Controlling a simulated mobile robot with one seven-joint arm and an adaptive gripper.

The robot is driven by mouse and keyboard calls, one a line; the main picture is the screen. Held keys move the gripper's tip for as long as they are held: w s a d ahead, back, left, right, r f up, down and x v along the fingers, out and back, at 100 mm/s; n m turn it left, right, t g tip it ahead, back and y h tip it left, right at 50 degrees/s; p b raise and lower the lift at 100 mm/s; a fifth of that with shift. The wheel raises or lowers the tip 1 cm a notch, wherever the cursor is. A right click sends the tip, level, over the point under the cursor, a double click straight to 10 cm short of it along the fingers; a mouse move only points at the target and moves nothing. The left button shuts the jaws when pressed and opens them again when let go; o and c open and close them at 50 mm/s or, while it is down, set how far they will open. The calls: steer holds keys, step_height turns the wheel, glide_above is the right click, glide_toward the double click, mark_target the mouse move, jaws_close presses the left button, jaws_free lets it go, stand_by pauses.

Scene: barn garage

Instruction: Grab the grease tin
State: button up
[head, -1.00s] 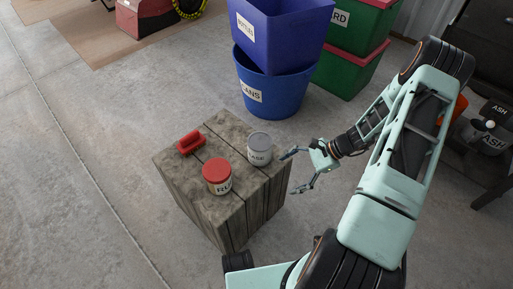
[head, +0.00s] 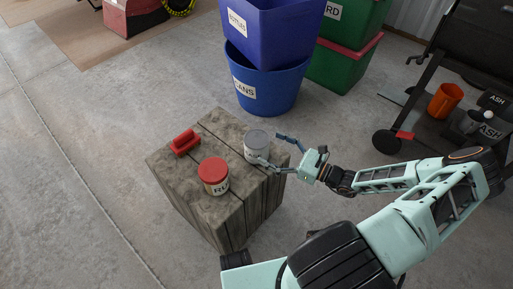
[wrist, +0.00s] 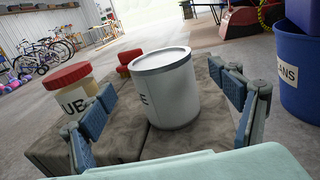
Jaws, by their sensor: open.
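The grease tin is a grey-lidded tin (head: 257,141) with a partly visible label, standing upright on a wooden crate (head: 225,227) near its right edge. My gripper (head: 268,150) is open, its two fingers reaching to either side of the tin from the right. In the wrist view the tin (wrist: 164,90) stands between the open fingers (wrist: 162,112), with a gap visible on both sides. Its label is mostly turned away; only an "E" shows there.
A red-lidded jar (head: 213,176) stands close by on the crate, left of the tin and near one finger. A red brush-like object (head: 185,142) lies farther left. Blue bins (head: 268,85) stand behind the crate. Open floor lies to the left.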

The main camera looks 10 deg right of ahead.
mark_target(257, 140)
steer(key=shift+b+x, duration=0.95)
steer(key=shift+x, duration=2.1)
steer(key=shift+w+r, duration=0.1)
steer(key=shift+r, duration=0.05)
steer(key=c, duration=1.4)
steer(key=shift+c, duration=1)
steer(key=shift+r, duration=0.15)
